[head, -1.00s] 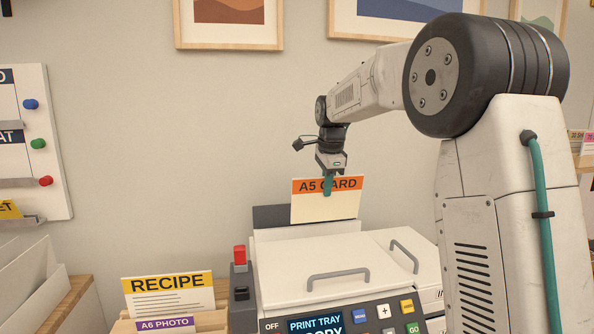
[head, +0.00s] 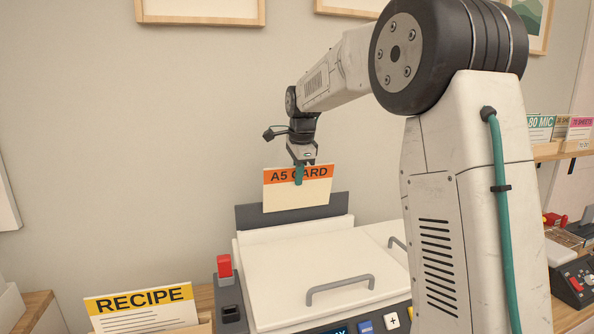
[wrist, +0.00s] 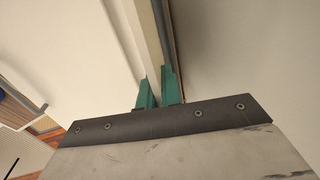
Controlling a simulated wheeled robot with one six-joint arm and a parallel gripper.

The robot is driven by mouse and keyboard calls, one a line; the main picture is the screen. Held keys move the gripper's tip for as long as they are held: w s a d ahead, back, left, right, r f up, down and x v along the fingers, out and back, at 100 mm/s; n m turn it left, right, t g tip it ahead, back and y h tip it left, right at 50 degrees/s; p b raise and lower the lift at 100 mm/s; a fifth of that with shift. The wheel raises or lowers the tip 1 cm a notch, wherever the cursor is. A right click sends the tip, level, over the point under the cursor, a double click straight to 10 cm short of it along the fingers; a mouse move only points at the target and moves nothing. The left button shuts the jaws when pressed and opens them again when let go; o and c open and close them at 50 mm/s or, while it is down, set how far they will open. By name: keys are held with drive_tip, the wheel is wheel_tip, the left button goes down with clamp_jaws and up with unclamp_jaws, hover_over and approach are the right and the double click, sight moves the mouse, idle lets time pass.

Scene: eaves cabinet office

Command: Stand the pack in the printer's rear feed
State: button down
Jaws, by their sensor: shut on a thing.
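The pack, a cream card pack with an orange "A5 CARD" band (head: 312,190), hangs upright, slightly tilted, below my gripper (head: 298,176). The gripper is shut on its top edge, one teal finger covering part of the lettering. In the wrist view the pack (wrist: 152,40) shows as a pale strip running up from between the teal fingers (wrist: 159,86). The printer (head: 310,262) has a dark grey rear feed (head: 246,218) behind its white lid. The pack overlaps this panel, with dark grey showing below its bottom edge. I cannot tell whether it touches the feed.
A yellow-topped "RECIPE" pack (head: 140,304) stands at the lower left. A red switch (head: 224,266) sits at the printer's left side. A wall shelf with several packs (head: 541,126) is at the right. Framed pictures hang above; the wall behind is bare.

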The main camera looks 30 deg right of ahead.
drive_tip(key=shift+s+f+x, duration=0.1)
drive_tip(key=shift+s+x, duration=0.3)
drive_tip(key=shift+x, duration=1.3)
drive_tip(key=shift+s+f+x, duration=0.1)
drive_tip(key=shift+s+x, duration=0.25)
drive_tip(key=shift+x, duration=1.35)
drive_tip(key=shift+s+f+x, duration=0.1)
drive_tip(key=shift+s+x, duration=0.3)
drive_tip(key=shift+x, duration=1.25)
drive_tip(key=shift+s+a+f, duration=0.15)
drive_tip(key=shift+f, duration=0.25)
drive_tip(key=c, duration=1.5)
unclamp_jaws()
drive_tip(key=o, duration=0.4)
drive_tip(key=shift+r, duration=0.15)
drive_tip(key=shift+c, duration=0.2)
drive_tip(key=shift+r, duration=0.15)
